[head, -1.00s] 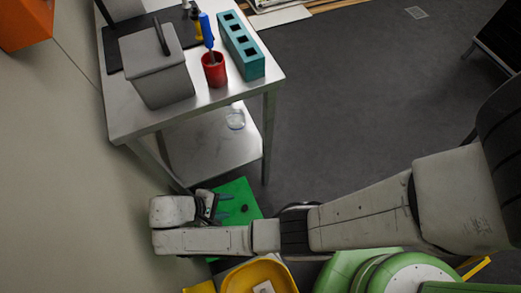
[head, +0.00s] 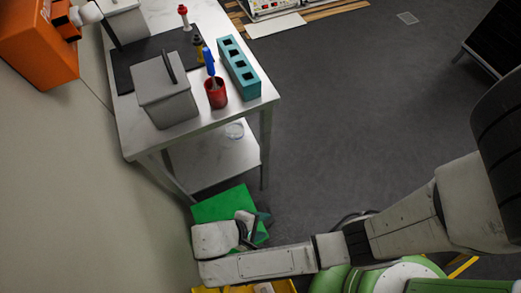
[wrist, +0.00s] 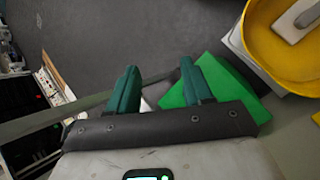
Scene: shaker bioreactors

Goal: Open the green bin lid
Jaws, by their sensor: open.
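The green bin lid (head: 224,204) lies low on the floor side below the steel table in the head view, partly hidden by my wrist. It also shows in the wrist view (wrist: 222,78) as a bright green surface behind and right of my fingers. My gripper (head: 258,228) is at the lid's right side in the head view. In the wrist view my two dark green fingers (wrist: 155,88) are apart with nothing between them. Whether a finger touches the lid cannot be told. The lid's handle is not visible now.
A yellow container (wrist: 285,45) stands beside the green lid. The steel table (head: 146,140) above carries a grey box (head: 165,90), a red cup (head: 216,93) and a teal rack (head: 240,68). A pale wall (head: 90,200) is at left. Open dark floor (head: 345,110) lies to the right.

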